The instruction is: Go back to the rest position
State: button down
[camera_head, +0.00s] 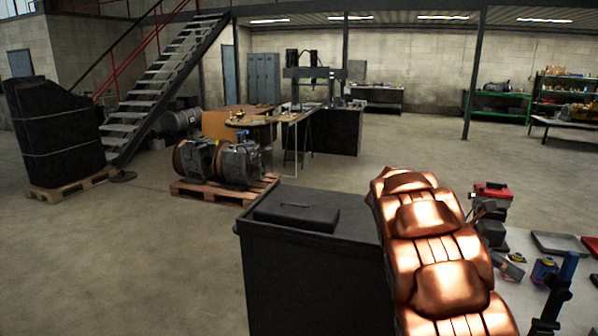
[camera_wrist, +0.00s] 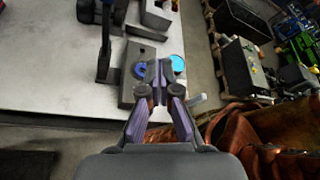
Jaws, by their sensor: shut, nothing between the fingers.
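My gripper (camera_wrist: 160,92) shows in the wrist view, its fingers close together with nothing between them. It hangs above the edge of a pale worktable (camera_wrist: 50,60). Below and just beyond the fingertips is a grey block (camera_wrist: 145,55) with a blue ring (camera_wrist: 140,70), and a cyan disc (camera_wrist: 177,63) lies beside it. I cannot tell the gap between the fingertips and these parts. The gripper does not show in the head view.
A dark upright stand (camera_head: 557,290) rises from the table. Open floor (camera_head: 130,260) lies at left.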

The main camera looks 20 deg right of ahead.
jog(key=s+a+f+m+t+y, duration=0.2)
jog(key=s+a+m, duration=0.3)
jog(key=a, duration=0.8)
jog(key=s+a+f+m+t+y, duration=0.3)
jog(key=s+a, duration=0.4)
jog(key=a, duration=0.6)
jog(key=s+a+f+m+t+y, duration=0.2)
jog(key=s+a+f+m+y, duration=0.2)
jog(key=a, duration=0.9)
jog(key=s+m, duration=0.2)
jog(key=shift+a+f+m+t, duration=0.3)
jog(key=shift+f, duration=0.1)
